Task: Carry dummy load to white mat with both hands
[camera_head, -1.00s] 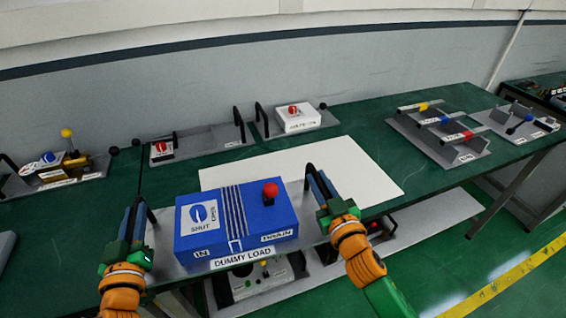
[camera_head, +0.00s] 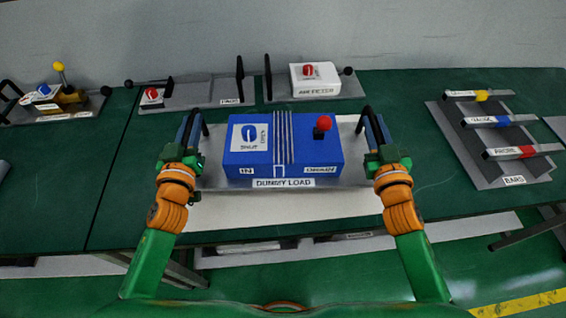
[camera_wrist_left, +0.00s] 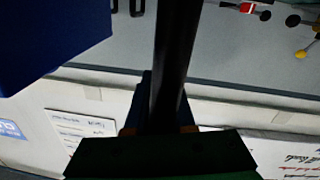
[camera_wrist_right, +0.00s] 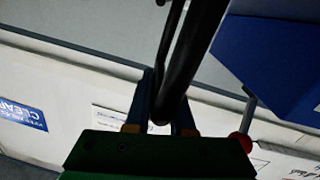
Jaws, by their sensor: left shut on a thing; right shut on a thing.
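The dummy load is a blue box (camera_head: 285,155) with a red knob (camera_head: 323,122), on a grey plate (camera_head: 215,178) with a black handle at each end. My left gripper (camera_head: 183,148) is shut on the left handle, whose black bar fills the middle of the left wrist view (camera_wrist_left: 176,60). My right gripper (camera_head: 378,148) is shut on the right handle, also seen in the right wrist view (camera_wrist_right: 190,60). The load looks level. I cannot tell whether plate and mat touch.
Behind stand a grey plate with a red-dial box (camera_head: 205,92) and a white box with a red dial (camera_head: 315,76). A rack of coloured bars (camera_head: 495,140) lies at right. A yellow-and-blue device (camera_head: 58,95) stands at back left.

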